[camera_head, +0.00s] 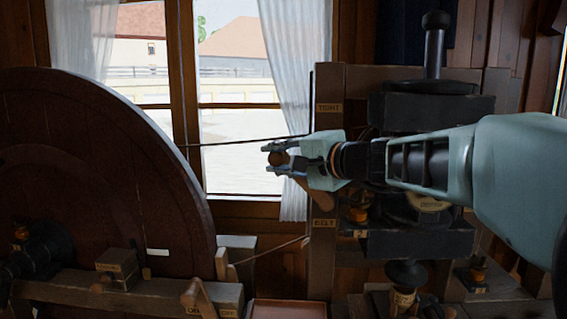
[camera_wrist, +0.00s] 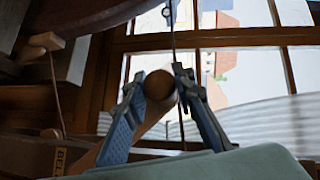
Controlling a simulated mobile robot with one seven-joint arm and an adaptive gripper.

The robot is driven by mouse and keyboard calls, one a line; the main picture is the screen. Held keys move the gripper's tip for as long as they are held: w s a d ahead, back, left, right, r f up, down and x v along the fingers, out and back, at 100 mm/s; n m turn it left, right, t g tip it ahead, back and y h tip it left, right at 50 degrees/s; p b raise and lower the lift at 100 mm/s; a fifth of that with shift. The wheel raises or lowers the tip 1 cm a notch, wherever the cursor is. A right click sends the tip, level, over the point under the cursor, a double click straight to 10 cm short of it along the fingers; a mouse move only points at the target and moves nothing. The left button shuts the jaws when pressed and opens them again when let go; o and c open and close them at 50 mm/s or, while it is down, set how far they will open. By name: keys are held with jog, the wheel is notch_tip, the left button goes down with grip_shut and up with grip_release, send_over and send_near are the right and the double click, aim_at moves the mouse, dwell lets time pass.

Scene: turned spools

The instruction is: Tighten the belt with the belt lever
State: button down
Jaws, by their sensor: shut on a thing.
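The belt lever is a wooden handle with a round end (camera_wrist: 158,85), held between my gripper's (camera_wrist: 160,88) two fingers in the wrist view. Its shaft runs down to the lower left, partly behind a finger. In the head view my gripper (camera_head: 273,158) is shut on the lever's dark round end (camera_head: 279,158), left of the upright post. The belt (camera_head: 245,141) is a thin dark cord running from the big wheel (camera_head: 120,180) towards the post. Its lower run (camera_head: 272,248) slopes up to the post.
The dark headstock (camera_head: 420,243) stands behind and below my arm, with small knobs around it. A wooden lever (camera_head: 197,297) and a small box (camera_head: 118,266) sit at the front left. A window and white curtain (camera_head: 300,70) are behind.

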jog(key=shift+d+r+m+t+y+b, duration=0.2)
jog(key=shift+d+b, duration=0.3)
jog(key=shift+b, duration=0.5)
jog(key=shift+d+r+m+t+y+b, duration=0.1)
jog(key=shift+d+m+y+b, duration=0.3)
jog(key=shift+b, duration=0.55)
jog(key=d+r+m+t+y+b, duration=0.1)
jog(key=d+r+m+t+b, duration=0.2)
jog(key=d+b, duration=0.4)
jog(key=shift+d+r+m+y+b, duration=0.25)
jog(key=shift+r+m+y+b, duration=0.2)
jog(key=shift+b, duration=1.3)
jog(key=shift+s+r, duration=0.1)
jog(key=c, duration=1.7)
grip_release()
jog(key=shift+d, duration=0.15)
jog(key=shift+o, duration=0.6)
jog(key=shift+a, duration=0.2)
